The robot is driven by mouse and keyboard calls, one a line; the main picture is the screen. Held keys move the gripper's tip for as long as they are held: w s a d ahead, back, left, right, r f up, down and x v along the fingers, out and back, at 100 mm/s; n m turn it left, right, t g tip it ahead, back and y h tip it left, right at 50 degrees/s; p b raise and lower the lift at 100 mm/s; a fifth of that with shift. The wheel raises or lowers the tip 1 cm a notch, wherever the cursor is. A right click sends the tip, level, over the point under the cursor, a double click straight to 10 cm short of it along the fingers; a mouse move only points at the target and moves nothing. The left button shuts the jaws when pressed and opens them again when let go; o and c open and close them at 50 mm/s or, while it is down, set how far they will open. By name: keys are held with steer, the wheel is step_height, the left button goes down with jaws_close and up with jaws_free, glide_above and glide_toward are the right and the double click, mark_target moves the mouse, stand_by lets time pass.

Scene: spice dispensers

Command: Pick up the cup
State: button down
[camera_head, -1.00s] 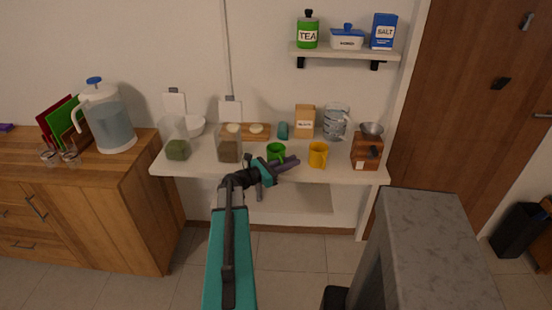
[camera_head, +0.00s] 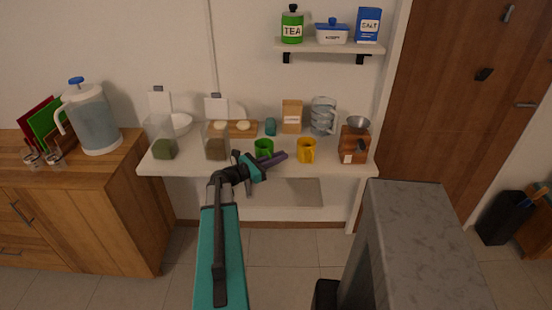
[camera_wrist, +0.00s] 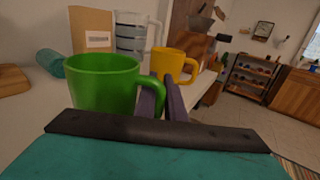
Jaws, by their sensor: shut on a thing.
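A green cup (camera_head: 263,147) stands upright on the white wall table, left of a yellow cup (camera_head: 306,150). In the wrist view the green cup (camera_wrist: 100,85) is close at the left, with its handle toward my fingers, and the yellow cup (camera_wrist: 172,65) is farther back. My gripper (camera_head: 279,157) is at the right side of the green cup. Its purple fingers (camera_wrist: 163,98) are shut on the cup's handle, which partly shows between and beside them. Whether the cup's base touches the table is hard to tell.
A shelf (camera_head: 330,47) hangs above.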

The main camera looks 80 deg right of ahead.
steer(key=shift+r+b, duration=0.3)
steer(key=shift+r, duration=0.55)
steer(key=shift+r+b, duration=0.35)
steer(key=shift+r, duration=0.5)
steer(key=w+a+r, duration=0.1)
steer(key=w+a, duration=0.1)
steer(key=a, duration=0.9)
steer(key=shift+w+r, duration=0.15)
steer(key=shift+a, duration=0.1)
steer(key=a+p, duration=0.2)
steer(key=p, duration=0.2)
steer(key=w+a+p, duration=0.1)
steer(key=a+p, duration=0.1)
steer(key=p, duration=0.3)
steer(key=shift+a+p, duration=0.25)
steer(key=shift+p, duration=0.05)
